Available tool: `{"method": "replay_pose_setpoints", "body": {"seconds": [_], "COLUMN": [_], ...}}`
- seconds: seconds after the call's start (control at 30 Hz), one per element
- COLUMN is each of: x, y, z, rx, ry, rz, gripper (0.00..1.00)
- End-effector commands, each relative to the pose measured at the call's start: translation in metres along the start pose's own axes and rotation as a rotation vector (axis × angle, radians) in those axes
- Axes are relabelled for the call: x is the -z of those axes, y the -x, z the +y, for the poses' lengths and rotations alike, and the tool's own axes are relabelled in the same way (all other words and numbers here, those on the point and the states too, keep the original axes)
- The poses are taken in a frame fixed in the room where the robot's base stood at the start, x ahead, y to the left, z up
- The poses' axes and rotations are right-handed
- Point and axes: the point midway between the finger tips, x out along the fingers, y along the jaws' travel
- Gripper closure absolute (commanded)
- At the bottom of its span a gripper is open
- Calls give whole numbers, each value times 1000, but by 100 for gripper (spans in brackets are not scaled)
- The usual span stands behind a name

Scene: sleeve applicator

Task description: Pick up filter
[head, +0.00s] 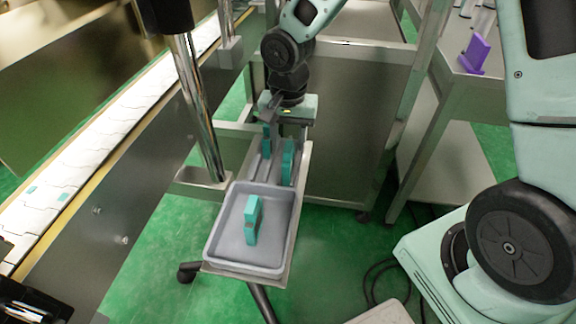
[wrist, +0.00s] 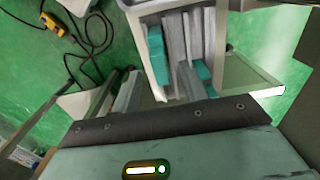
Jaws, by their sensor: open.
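No piece is marked as the filter, and I cannot tell which one it is. A teal and grey block (head: 252,220) stands upright in the grey tray (head: 212,250). Behind the tray, a teal piece (head: 288,162) and a smaller one (head: 266,140) stand in a grey slotted holder. The wrist view shows a teal piece (wrist: 157,55) on the left and another teal piece (wrist: 203,70) on the right, with grey upright plates between. My gripper (head: 281,140) is open above the holder, its fingers pointing down. Its fingers partly hide the holder; I cannot tell whether they touch anything.
A conveyor (head: 110,110) runs along the left, with a shiny post (head: 197,105) between it and the tray. A metal cabinet (head: 345,130) stands close behind the holder. A purple piece (head: 474,54) sits on a bench at the right. Cables lie on the green floor.

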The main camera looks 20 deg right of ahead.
Motion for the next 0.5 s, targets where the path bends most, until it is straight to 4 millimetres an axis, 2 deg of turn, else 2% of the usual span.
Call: {"method": "replay_pose_setpoints", "body": {"seconds": [0.03,0.23,0.5], "x": [0,0,-1], "y": [-7,-18,-60], "z": [0,0,0], "rx": [0,-1,-2], "ry": [1,0,2], "rz": [-2,-1,-2], "gripper": [56,56,56]}}
